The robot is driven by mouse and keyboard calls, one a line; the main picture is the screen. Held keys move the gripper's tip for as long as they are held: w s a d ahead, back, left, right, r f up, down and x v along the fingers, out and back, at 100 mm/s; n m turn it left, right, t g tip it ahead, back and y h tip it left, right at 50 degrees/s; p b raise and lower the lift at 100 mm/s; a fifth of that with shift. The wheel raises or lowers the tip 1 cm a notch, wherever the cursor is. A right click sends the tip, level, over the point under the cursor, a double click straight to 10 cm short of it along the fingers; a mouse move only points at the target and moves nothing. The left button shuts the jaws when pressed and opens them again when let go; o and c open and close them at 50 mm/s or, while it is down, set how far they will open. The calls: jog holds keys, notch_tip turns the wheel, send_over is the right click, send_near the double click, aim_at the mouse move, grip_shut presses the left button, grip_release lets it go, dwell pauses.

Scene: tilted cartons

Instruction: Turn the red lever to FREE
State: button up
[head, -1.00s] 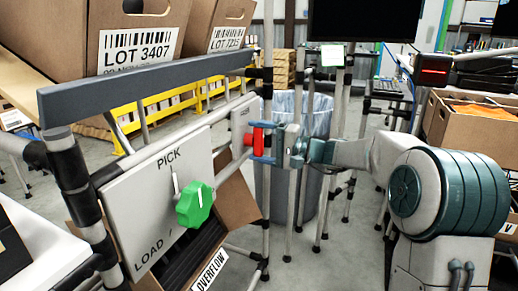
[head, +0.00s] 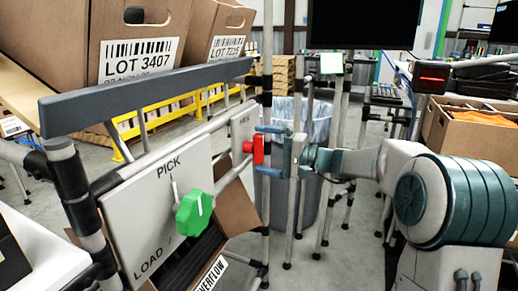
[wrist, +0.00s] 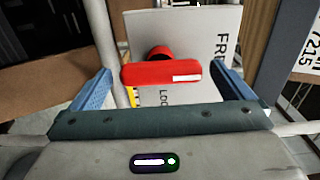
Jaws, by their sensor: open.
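The red lever (head: 258,151) is on a small light panel (head: 238,128) at the far end of the rail. In the head view it looks upright. In the wrist view the lever (wrist: 150,73) lies across the picture, with a white mark near its right end. The panel (wrist: 190,30) shows "FR" at right and "LOC" below the lever; the rest is hidden. My gripper (head: 259,150) is open, with its blue fingers above and below the lever. In the wrist view the gripper (wrist: 160,72) has one finger on each side of the lever, with gaps at both ends.
A green knob (head: 194,213) sits on a nearer panel marked PICK and LOAD (head: 150,200). A dark grey bar (head: 150,92) runs above the panels. Tilted cartons (head: 130,35) stand above at left. A lined bin (head: 310,120) stands behind my gripper.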

jog(key=p+v, duration=0.2)
jog(key=v, duration=0.9)
jog(key=shift+s+d+p, duration=0.15)
jog(key=shift+d+p, duration=0.2)
jog(key=shift+d, duration=0.05)
jog(key=shift+r, duration=0.1)
jog(key=s+a+r+n+g+h+p, duration=0.1)
jog(key=s+a+r+g+h+p, duration=0.2)
jog(key=s+p, duration=0.55)
jog(key=s+a+r+n+g+h+p, duration=0.1)
jog(key=s+r+g+h+p, duration=0.1)
jog(key=s+r+h+p, duration=0.5)
jog(key=s+d+r+h+p, duration=0.3)
jog(key=s+d+r+p, duration=0.1)
jog(key=s+p, duration=0.3)
jog(key=s+d+r+n+t+h+p, duration=0.1)
jog(key=s+d+r+h+p, duration=0.3)
jog(key=p, duration=0.8)
jog(key=shift+s+d+r+n+t, duration=0.3)
jog(key=shift+s+d+r, duration=0.55)
jog(key=shift+s+r, duration=0.5)
jog(key=shift+s+f, duration=0.1)
